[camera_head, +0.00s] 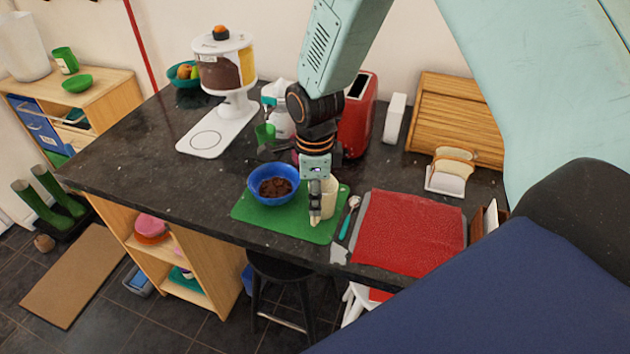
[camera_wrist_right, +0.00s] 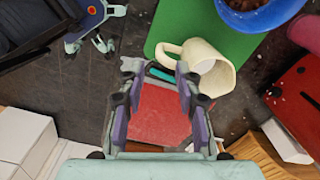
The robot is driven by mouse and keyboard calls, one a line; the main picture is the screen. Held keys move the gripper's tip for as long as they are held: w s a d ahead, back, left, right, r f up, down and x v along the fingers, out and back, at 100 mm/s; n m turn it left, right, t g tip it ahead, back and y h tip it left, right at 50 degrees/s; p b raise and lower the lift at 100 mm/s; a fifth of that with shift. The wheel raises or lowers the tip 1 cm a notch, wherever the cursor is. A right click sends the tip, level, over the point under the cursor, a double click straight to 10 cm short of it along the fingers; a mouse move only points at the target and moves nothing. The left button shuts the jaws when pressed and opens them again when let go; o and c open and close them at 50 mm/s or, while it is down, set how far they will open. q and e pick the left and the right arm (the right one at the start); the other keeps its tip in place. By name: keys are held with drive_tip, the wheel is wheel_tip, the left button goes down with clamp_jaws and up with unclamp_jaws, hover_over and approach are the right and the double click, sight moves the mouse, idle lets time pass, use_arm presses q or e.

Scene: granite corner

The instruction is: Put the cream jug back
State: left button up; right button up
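The cream jug (camera_head: 331,198) stands on the green mat (camera_head: 283,222), partly hidden behind my right gripper (camera_head: 317,213) in the head view. In the right wrist view the jug (camera_wrist_right: 214,68) shows its rim and a looped handle turned toward the fingers. My right gripper (camera_wrist_right: 160,72) is open there, its two fingers apart with nothing clearly between them. The handle lies just beyond the fingertips; I cannot tell whether they touch. A pale teal part with dark joints, apparently my left gripper (camera_wrist_right: 90,38), shows at the upper left of the wrist view; its opening is unclear.
A blue bowl (camera_head: 273,183) of brown food is left of the jug. A teal-handled spoon (camera_head: 348,219) and red mat (camera_head: 410,235) lie to the right. A red toaster (camera_head: 357,120) and bread rack (camera_head: 450,175) stand behind.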

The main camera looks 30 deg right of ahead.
wheel_tip(320, 180, up, 5)
drive_tip(key=shift+s, duration=0.15)
drive_tip(key=s+f+n, duration=0.2)
drive_tip(key=f, duration=0.1)
drive_tip(key=s+a+f+n, duration=0.1)
drive_tip(key=s+f+n, duration=0.1)
drive_tip(key=f, duration=0.1)
drive_tip(key=s+f+n, duration=0.1)
drive_tip(key=f+n, duration=0.1)
drive_tip(key=f, duration=0.1)
drive_tip(key=shift+s+a, duration=0.3)
drive_tip(key=shift+s, duration=0.1)
drive_tip(key=s+f+n, duration=0.5)
drive_tip(key=s+n, duration=0.3)
drive_tip(key=s, duration=0.3)
drive_tip(key=s+f+n, duration=0.5)
drive_tip(key=s+n, duration=0.4)
drive_tip(key=s, duration=0.1)
drive_tip(key=shift+s+a+f+n, duration=0.3)
drive_tip(key=shift+s+a+f, duration=0.1)
drive_tip(key=shift+a, duration=0.05)
wheel_tip(320, 180, down, 20)
drive_tip(key=b, duration=2)
drive_tip(key=shift+f+b, duration=0.2)
drive_tip(key=shift+b, duration=0.1)
